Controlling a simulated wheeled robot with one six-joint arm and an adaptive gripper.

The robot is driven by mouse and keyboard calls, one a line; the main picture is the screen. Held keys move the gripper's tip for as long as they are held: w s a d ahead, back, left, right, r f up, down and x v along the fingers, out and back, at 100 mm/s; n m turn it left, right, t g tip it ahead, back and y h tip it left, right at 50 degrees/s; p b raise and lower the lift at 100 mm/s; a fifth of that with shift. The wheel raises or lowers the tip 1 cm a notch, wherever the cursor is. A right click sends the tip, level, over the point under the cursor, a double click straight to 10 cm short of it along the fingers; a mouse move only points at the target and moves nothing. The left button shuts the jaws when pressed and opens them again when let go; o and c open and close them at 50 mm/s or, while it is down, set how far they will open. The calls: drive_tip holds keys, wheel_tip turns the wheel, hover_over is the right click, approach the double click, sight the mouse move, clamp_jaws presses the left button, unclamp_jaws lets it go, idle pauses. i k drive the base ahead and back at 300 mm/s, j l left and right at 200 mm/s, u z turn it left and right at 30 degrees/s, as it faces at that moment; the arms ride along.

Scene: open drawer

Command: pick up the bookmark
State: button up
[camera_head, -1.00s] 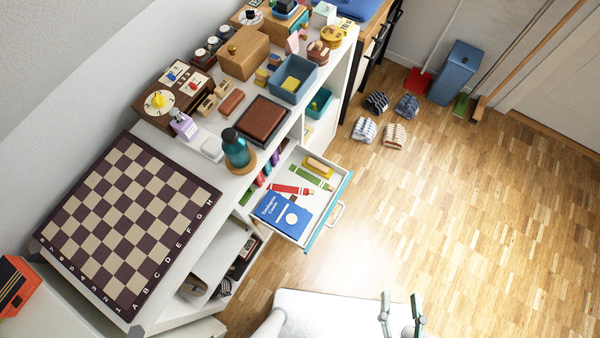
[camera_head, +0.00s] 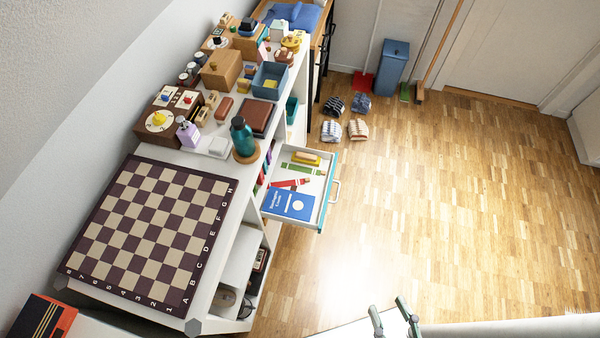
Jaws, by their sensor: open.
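An open white drawer (camera_head: 331,178) with a teal-edged front and a handle sticks out from the shelf unit. In it lie a flat red strip (camera_head: 287,183) and a flat green strip (camera_head: 303,169), both bookmark-like. I cannot tell which one is the bookmark. A blue booklet (camera_head: 290,204) lies at the near end of the drawer and a yellow item (camera_head: 306,158) at the far end. My gripper (camera_head: 389,309) is at the bottom edge, open and empty, with two fingers apart. It is well away from the drawer, to its lower right.
A chessboard (camera_head: 150,225), a teal bottle (camera_head: 242,137), a blue box (camera_head: 270,81) and several other objects crowd the shelf top. Slippers (camera_head: 345,118) and a blue bin (camera_head: 392,68) stand on the floor. The wooden floor (camera_head: 460,200) right of the drawer is clear.

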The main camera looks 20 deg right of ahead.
sight(299, 168)
drive_tip(key=l+u, duration=0.15)
drive_tip(key=u, duration=1.15)
drive_tip(key=j+u, duration=0.1)
drive_tip(key=u, duration=1.25)
drive_tip(key=z, duration=2.65)
drive_tip(key=i+l+u, duration=0.5)
drive_tip(key=l+u, duration=0.15)
